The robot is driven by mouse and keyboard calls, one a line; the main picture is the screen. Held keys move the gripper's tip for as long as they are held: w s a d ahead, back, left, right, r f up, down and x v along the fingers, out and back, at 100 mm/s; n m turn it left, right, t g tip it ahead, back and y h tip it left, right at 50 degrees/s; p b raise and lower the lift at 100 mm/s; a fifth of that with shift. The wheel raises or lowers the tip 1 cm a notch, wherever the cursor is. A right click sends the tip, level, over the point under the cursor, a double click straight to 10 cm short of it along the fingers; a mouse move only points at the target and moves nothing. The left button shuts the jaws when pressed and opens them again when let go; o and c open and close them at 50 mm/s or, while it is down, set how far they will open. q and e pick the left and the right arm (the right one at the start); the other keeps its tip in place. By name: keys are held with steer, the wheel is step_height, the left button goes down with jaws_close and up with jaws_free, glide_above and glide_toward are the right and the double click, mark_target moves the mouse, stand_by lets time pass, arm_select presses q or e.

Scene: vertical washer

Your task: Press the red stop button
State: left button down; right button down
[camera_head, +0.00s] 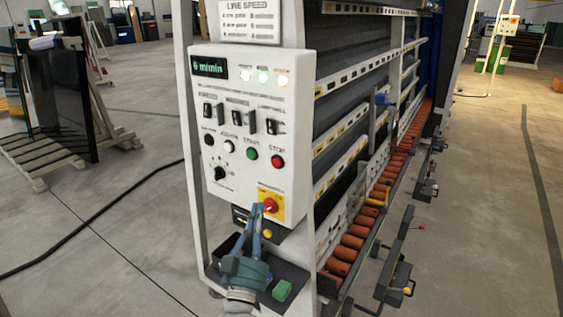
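The red stop button (277,161) sits on the white control panel (240,190), under the label "STOP", to the right of a green start button (251,154). My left gripper (258,208) reaches up from the bottom of the head view, its blue fingers close together and apparently shut, with nothing seen between them. Its tips are below and slightly left of the stop button, in front of the panel's lower edge. They overlap the left edge of a yellow plate (279,211) with a red rotary knob (270,205); contact cannot be told. My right gripper is not in view.
Black switches (240,118) and a black dial (220,173) are also on the panel. Below it is a dark tray (289,271) with a green block (282,290). Orange rollers (352,242) run along the machine's right side. A black cable (95,217) crosses the floor at left.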

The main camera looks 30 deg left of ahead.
mark_target(276, 162)
arm_select(q)
step_height(276, 162, up, 9)
steer(key=s+a+n+y, duration=0.1)
steer(key=s+n+y, duration=0.1)
steer(key=y, duration=0.1)
steer(key=shift+s+f, duration=0.2)
steer(key=shift+s, duration=0.1)
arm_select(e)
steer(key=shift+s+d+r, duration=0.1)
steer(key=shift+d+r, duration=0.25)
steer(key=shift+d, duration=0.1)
arm_select(q)
steer(key=shift+a, duration=0.1)
